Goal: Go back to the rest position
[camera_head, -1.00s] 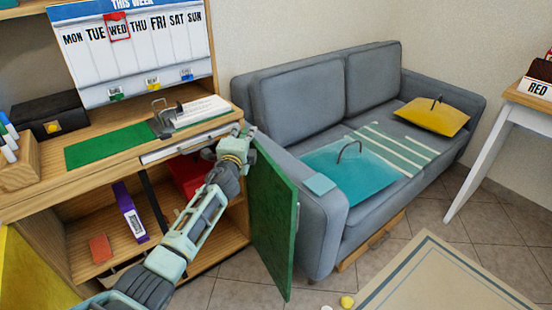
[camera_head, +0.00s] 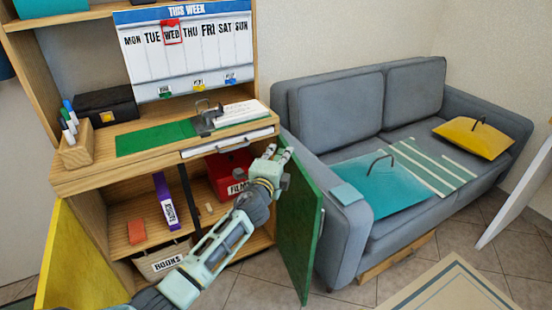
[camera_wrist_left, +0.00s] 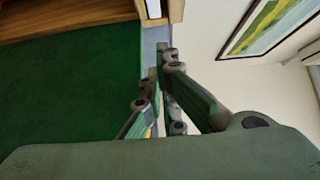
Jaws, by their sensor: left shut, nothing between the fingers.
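My left arm reaches up from the bottom of the head view. Its gripper (camera_head: 278,155) is in front of the open cabinet, close to the top of the green door (camera_head: 299,225). I cannot tell whether it touches the door. The gripper is shut and empty. In the left wrist view the fingers (camera_wrist_left: 163,70) are together, with the green door surface (camera_wrist_left: 60,85) to their left. My right gripper is not in view.
The yellow door (camera_head: 75,262) is also open. Inside are a red films box (camera_head: 228,172), a purple box (camera_head: 164,199) and a books box (camera_head: 160,262). A grey sofa (camera_head: 345,235) stands right of the green door.

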